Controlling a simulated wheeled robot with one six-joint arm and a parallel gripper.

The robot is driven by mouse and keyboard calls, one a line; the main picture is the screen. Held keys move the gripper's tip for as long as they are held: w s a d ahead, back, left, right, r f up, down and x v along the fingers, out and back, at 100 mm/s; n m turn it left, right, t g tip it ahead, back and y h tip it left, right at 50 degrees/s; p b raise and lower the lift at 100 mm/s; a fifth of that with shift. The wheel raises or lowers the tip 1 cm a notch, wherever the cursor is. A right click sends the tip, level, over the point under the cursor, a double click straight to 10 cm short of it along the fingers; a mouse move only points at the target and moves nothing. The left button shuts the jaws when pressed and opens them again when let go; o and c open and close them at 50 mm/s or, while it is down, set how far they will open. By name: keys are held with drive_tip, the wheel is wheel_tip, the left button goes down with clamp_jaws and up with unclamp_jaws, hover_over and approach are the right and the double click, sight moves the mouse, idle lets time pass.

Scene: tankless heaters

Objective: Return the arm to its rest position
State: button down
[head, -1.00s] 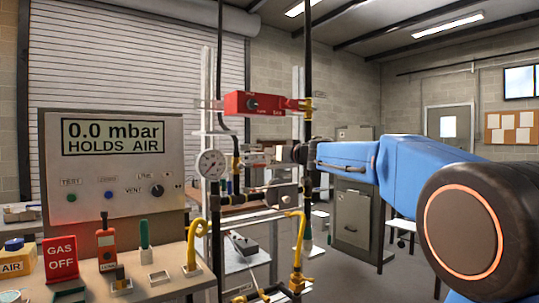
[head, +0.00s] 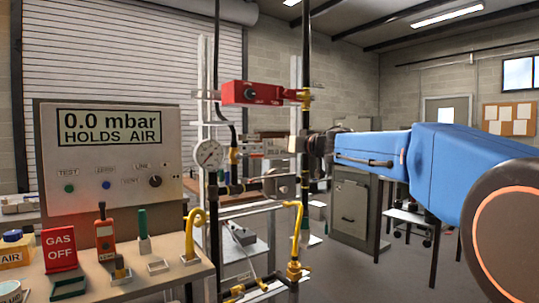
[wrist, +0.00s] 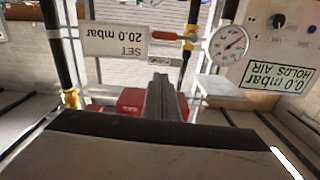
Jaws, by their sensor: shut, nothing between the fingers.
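My blue arm (head: 440,160) reaches in from the right of the head view, with its dark wrist (head: 328,145) beside the black vertical pipe (head: 306,110). Its fingertips are hard to make out there. In the wrist view my gripper (wrist: 160,97) shows as two dark fingers pressed together, with nothing between them. Beyond the fingers are red parts (wrist: 130,101) and, upside down, a "SET 20.0 mbar" plate (wrist: 117,41).
A round gauge (head: 209,154) and a red box (head: 262,94) are on the pipe rig. The test panel (head: 110,190) reads "0.0 mbar HOLDS AIR". Tools stand on the bench (head: 190,272) at left. Grey cabinets (head: 350,210) stand behind the arm.

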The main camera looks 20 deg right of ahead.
drive_tip(key=s+d+f+m+g+h, duration=0.25)
drive_tip(key=s+f+h, duration=0.25)
drive_tip(key=s+f, duration=0.55)
drive_tip(key=s+d+f+m+g+h, duration=0.2)
drive_tip(key=s+d+f+m+h, duration=0.25)
drive_tip(key=s+f, duration=0.55)
drive_tip(key=s+a+f+n+g+y, duration=0.2)
drive_tip(key=s+a+f+g, duration=0.2)
drive_tip(key=s+f, duration=0.8)
drive_tip(key=s+a+f+n+g+y, duration=0.2)
drive_tip(key=s+a+f+g, duration=0.2)
drive_tip(key=s+f, duration=0.8)
drive_tip(key=shift+s+a+f, duration=0.2)
drive_tip(key=shift+s+a, duration=0.35)
drive_tip(key=shift+s, duration=0.4)
